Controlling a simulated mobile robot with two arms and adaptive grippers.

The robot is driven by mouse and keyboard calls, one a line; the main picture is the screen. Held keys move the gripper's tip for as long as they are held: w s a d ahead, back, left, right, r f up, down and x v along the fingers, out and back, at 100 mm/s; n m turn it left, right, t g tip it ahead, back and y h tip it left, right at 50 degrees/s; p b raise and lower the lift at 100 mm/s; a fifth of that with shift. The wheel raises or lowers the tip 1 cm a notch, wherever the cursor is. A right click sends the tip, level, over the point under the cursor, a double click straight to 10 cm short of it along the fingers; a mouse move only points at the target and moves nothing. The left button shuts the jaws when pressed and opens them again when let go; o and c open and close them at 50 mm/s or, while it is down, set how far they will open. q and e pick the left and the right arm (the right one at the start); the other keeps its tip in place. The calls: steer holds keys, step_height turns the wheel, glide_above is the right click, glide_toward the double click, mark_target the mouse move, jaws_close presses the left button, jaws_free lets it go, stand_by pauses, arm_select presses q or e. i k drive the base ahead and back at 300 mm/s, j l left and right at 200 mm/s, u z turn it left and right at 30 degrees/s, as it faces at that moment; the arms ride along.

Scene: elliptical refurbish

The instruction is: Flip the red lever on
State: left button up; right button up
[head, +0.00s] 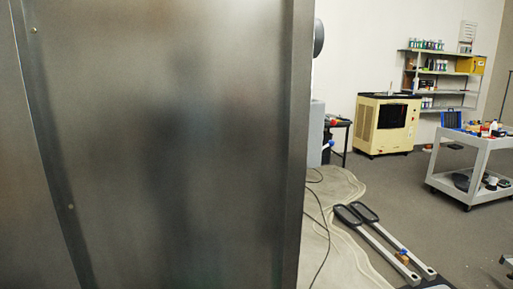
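I cannot make out a red lever for certain. A small red-orange thing (332,122) shows just past the right edge of the large metal panel, near a dark side table; it is too small to tell what it is. Neither of my grippers is in the head view.
A tall grey metal panel (170,140) fills the left and centre, close by. Two long grey bars with dark pads (385,240) lie on the floor, with a cable (322,225) nearby. A cream machine (386,125), shelves (440,92) and a grey cart (478,150) stand beyond. Floor between them is clear.

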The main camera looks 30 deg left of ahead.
mark_target(332, 122)
steer(key=i+z, duration=0.35)
steer(key=i, duration=1.75)
steer(key=i+j+u, duration=0.15)
steer(key=i+u, duration=0.8)
steer(key=i+l+u, duration=0.15)
steer(key=i+u, duration=0.3)
steer(key=i+l+u, duration=0.25)
steer(key=u, duration=0.2)
steer(key=i+u, duration=0.25)
steer(key=u, duration=0.25)
steer(key=i+u, duration=0.2)
steer(key=u, duration=0.3)
steer(key=i+l+u, duration=0.2)
steer(key=u, duration=0.3)
steer(key=i+l+u, duration=0.15)
steer(key=u, duration=0.35)
steer(key=l+u, duration=0.45)
steer(key=i+l+u, duration=0.2)
steer(key=u, duration=0.2)
steer(key=i+l+u, duration=0.15)
steer(key=u, duration=0.25)
steer(key=i+l+u, duration=0.1)
steer(key=l+u, duration=0.3)
steer(key=i+l+u, duration=0.1)
steer(key=l+u, duration=0.15)
steer(key=u, duration=0.15)
